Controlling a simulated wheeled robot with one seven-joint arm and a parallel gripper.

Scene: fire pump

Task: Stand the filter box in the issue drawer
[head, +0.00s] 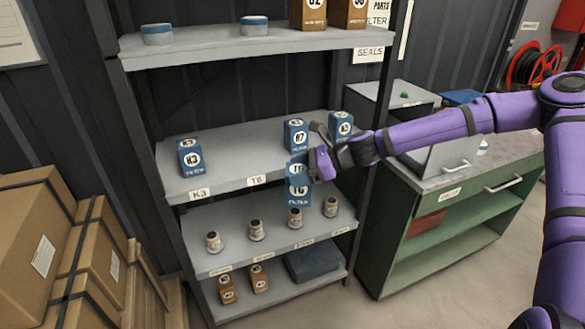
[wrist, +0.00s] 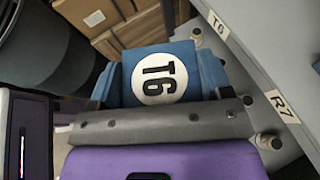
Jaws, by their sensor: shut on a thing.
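The filter box I hold is blue with a white round T6 label (head: 297,182). It also shows in the wrist view (wrist: 172,75), between my fingers. My gripper (head: 312,165) is shut on this box and holds it in front of the shelf unit, off the front edge of the middle shelf (head: 235,150). Three other blue boxes stand on that shelf: K3 (head: 190,157) at left, R7 (head: 296,134) and one more (head: 340,125) at right, partly beside my gripper.
Small jars (head: 256,230) stand on the shelf below, with small brown boxes (head: 228,290) and a dark bin (head: 312,262) lower down. Cardboard boxes (head: 40,230) are stacked at left. The green bench (head: 430,225) stands at right. Open floor lies in front.

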